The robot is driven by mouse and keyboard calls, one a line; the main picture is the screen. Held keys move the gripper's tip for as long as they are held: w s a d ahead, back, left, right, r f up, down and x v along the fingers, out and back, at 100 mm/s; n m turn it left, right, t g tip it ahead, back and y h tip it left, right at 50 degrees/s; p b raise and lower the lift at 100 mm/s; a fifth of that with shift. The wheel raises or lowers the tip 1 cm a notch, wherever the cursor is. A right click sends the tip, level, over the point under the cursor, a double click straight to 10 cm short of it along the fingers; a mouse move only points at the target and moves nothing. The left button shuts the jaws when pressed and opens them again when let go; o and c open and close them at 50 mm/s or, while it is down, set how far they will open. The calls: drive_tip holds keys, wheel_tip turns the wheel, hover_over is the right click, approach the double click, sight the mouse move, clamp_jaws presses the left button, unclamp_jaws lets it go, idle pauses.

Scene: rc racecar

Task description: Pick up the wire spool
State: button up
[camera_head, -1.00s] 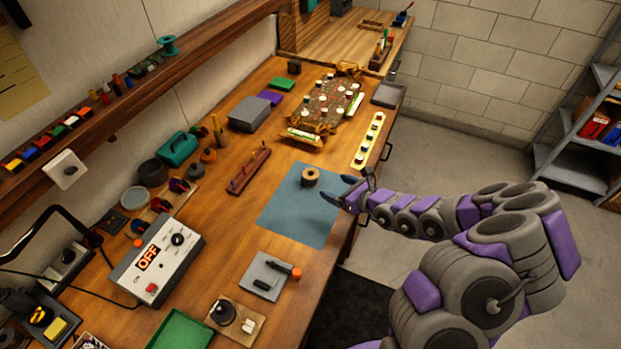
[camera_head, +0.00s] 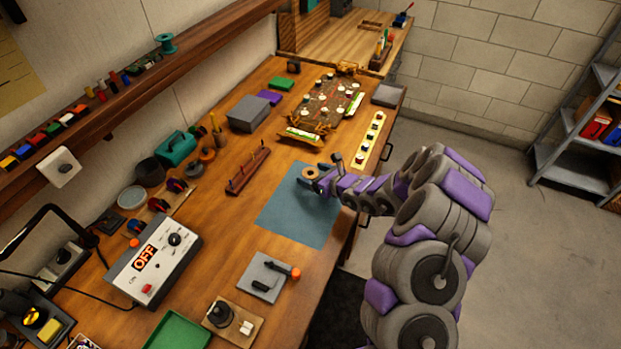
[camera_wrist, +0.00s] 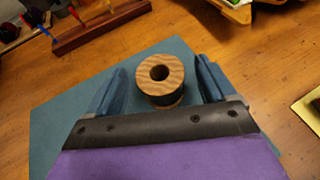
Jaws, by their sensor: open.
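The wire spool (camera_head: 309,171) stands upright on the blue mat (camera_head: 289,222) on the workbench. In the wrist view the spool (camera_wrist: 160,80) has a wooden top flange with a dark hole and a dark body. My gripper (camera_head: 309,178) is open and low over the mat. In the wrist view its two blue fingers (camera_wrist: 162,85) stand on either side of the spool, with gaps on both sides. The lower near part of the spool is hidden behind the gripper's dark edge.
A wooden rack with pegs (camera_head: 248,171) stands left of the mat. A yellow strip with several round parts (camera_head: 369,140) lies to the right. Much of the mat is bare.

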drive_tip(key=shift+x, duration=1.25)
drive_tip(key=shift+r, duration=0.1)
drive_tip(key=shift+c, duration=0.4)
drive_tip(key=c, duration=1)
